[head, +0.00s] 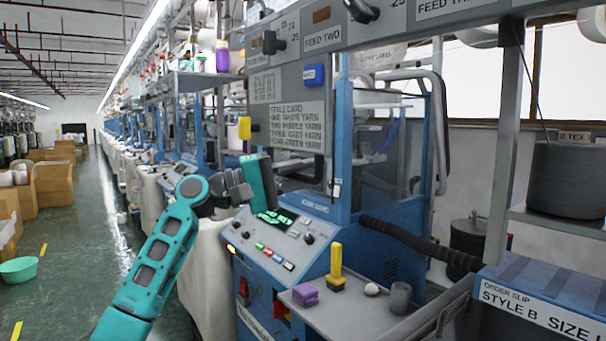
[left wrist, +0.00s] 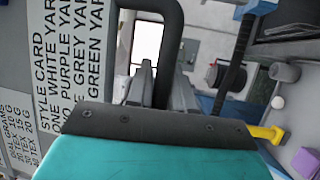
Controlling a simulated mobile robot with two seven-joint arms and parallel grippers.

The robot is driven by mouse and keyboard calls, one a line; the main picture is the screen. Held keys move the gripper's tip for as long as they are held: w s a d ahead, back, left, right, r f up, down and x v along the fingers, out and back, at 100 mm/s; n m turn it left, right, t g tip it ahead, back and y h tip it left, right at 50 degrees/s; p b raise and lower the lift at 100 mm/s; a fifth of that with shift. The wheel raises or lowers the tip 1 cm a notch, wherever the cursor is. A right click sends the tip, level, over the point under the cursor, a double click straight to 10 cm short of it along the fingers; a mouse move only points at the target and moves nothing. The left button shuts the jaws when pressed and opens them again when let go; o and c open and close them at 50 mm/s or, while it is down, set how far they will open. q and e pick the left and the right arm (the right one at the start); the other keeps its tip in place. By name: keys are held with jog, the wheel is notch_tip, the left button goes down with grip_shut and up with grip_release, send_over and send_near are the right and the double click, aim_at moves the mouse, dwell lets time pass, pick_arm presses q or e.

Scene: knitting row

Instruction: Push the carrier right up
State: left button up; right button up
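The carrier is a grey panel with a style card (head: 287,122) on the blue knitting machine; the card also shows in the left wrist view (left wrist: 70,60), turned on its side. Below the card is a black looped handle (head: 305,168), seen close up in the left wrist view (left wrist: 172,40). My left gripper (left wrist: 163,88) is at this handle. Its two grey fingers are close together, with one leg of the handle running between them and filling the gap. The palm hides the lower end of that leg. My right gripper is in neither view.
A control panel with buttons (head: 275,255) lies below the handle. A grey shelf (head: 335,312) holds a purple block (head: 305,295), a yellow-handled tool (head: 336,265) and a grey cup (head: 400,297). A black-sleeved bar (head: 420,244) crosses to the right. The aisle floor (head: 90,240) at left is mostly clear.

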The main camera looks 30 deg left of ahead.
pick_arm(q)
jog(key=o, duration=0.3)
jog(key=shift+r, duration=0.45)
jog(key=shift+o, duration=0.2)
jog(key=shift+f, duration=0.1)
jog(key=shift+s+f, duration=0.1)
jog(key=shift+f, duration=0.05)
jog(key=shift+s+a+f, duration=0.1)
jog(key=shift+s+a, duration=0.05)
jog(key=shift+a, duration=0.1)
jog(key=b+v, duration=0.3)
jog(key=v, duration=0.9)
jog(key=shift+s, duration=0.1)
